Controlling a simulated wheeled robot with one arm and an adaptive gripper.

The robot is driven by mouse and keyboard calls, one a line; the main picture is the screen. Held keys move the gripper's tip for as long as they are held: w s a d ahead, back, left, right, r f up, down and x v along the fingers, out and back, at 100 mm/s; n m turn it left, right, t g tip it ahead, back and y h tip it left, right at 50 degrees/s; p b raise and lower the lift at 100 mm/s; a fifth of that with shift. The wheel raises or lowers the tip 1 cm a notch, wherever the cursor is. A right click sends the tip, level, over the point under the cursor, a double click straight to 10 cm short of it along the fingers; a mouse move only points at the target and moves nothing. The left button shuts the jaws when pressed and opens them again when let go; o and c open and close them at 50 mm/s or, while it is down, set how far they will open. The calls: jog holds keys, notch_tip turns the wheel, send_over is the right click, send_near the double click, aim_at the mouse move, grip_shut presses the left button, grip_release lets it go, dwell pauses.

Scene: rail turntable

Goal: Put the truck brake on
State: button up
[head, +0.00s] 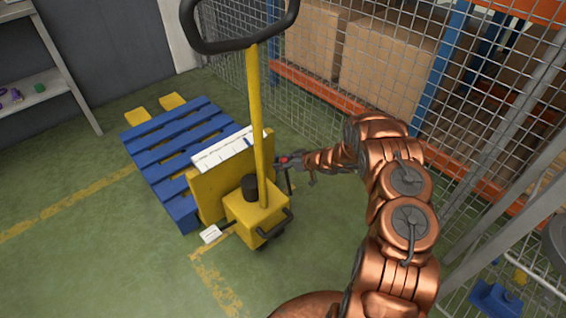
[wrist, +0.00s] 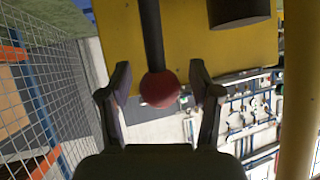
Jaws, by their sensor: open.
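The yellow pallet truck (head: 258,212) stands in the middle of the head view, with its tall yellow tiller and black loop handle (head: 238,45) upright. A black lever (wrist: 152,35) with a red ball knob (wrist: 160,90) shows in the wrist view in front of the truck's yellow body. The red knob also shows small in the head view (head: 284,159). My gripper (wrist: 160,68) is open, one finger on each side of the knob, with visible gaps. In the head view my gripper (head: 288,167) is at the truck's right side. The lever's base is not clear.
A blue pallet (head: 165,155) lies behind the truck, with yellow fork tips (head: 173,101) beyond it. A mesh fence (head: 410,80) with shelved cartons (head: 385,65) runs close on the right. A grey shelf (head: 40,85) stands at left. Green floor (head: 70,245) is clear at front left.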

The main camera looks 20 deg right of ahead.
jog(key=v, duration=1.2)
jog(key=shift+w, duration=0.1)
dwell(0.4)
